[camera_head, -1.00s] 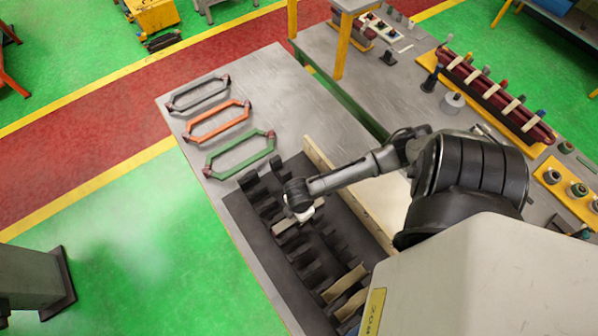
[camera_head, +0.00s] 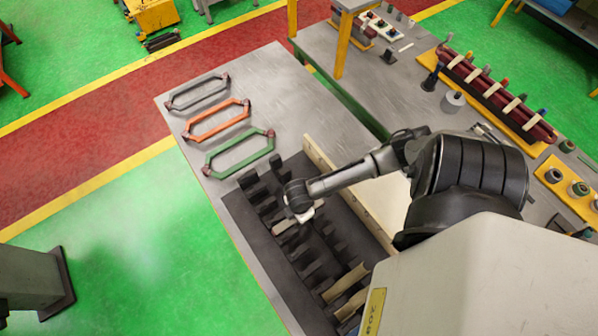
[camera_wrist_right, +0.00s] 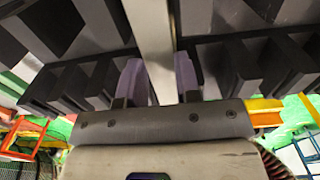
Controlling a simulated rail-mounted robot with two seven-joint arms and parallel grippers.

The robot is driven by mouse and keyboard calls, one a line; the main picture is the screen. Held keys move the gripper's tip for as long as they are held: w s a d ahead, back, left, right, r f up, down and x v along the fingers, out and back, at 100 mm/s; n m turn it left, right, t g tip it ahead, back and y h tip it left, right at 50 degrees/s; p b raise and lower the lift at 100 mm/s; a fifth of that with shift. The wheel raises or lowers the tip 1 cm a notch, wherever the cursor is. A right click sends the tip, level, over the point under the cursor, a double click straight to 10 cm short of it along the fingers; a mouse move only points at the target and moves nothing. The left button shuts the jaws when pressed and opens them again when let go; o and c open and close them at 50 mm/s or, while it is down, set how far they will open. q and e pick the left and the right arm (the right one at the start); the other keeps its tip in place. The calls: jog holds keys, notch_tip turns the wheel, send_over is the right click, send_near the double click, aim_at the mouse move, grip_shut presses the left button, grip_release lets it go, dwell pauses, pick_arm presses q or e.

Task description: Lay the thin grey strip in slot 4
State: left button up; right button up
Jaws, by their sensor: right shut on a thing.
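The thin grey strip (camera_wrist_right: 152,40) runs between the fingers of my right gripper (camera_wrist_right: 158,82) in the right wrist view. The right gripper is shut on it. In the head view the right gripper (camera_head: 302,214) is low over the dark slotted block (camera_head: 237,208). A short end of the strip (camera_head: 285,225) shows left of the gripper, among the teeth. The strip appears to lie along a gap between tooth rows, but its depth cannot be told. The slot number cannot be read. My left gripper is not in view.
Two tan strips (camera_head: 345,283) lie across the near end of the block. A pale upright board (camera_head: 345,190) borders its right side. Green (camera_head: 240,152), orange (camera_head: 217,121) and dark (camera_head: 197,92) coil frames lie on the grey table (camera_head: 270,80) beyond. A second table with parts stands right.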

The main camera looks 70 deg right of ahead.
jog(key=shift+f, duration=0.15)
dwell(0.5)
jog(key=shift+f, duration=0.3)
dwell(0.4)
jog(key=o, duration=1)
jog(key=shift+o, duration=0.4)
jog(key=shift+r+p, duration=0.25)
jog(key=shift+p, duration=0.1)
